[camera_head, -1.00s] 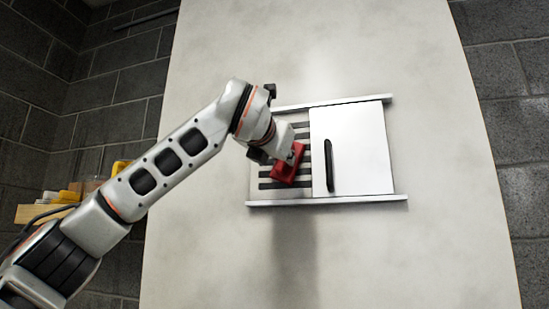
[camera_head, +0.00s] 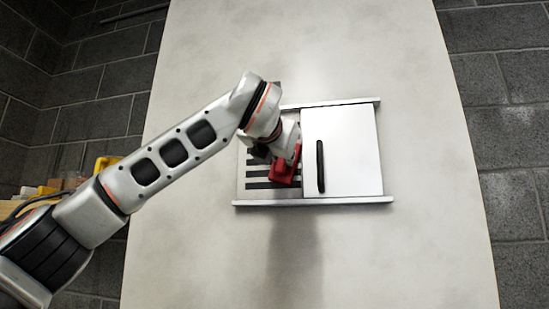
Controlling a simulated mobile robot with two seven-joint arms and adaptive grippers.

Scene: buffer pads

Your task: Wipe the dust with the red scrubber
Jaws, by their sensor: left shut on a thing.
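My left gripper (camera_head: 280,152) is shut on the red scrubber (camera_head: 286,168). The scrubber is in front of the slotted vent (camera_head: 262,185), at the left edge of a white sliding door. I cannot tell whether it touches the vent. The gripper and scrubber hide part of the slots. No dust can be made out clearly; the dark bars of the vent show below and left of the scrubber. My right gripper is not in view.
The white door (camera_head: 345,155) with a black upright handle (camera_head: 320,166) covers the right part of the frame, between an upper rail and a lower rail (camera_head: 313,201). A pale panel (camera_head: 400,250) surrounds it. Yellow items on a shelf (camera_head: 48,188) stand at far left.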

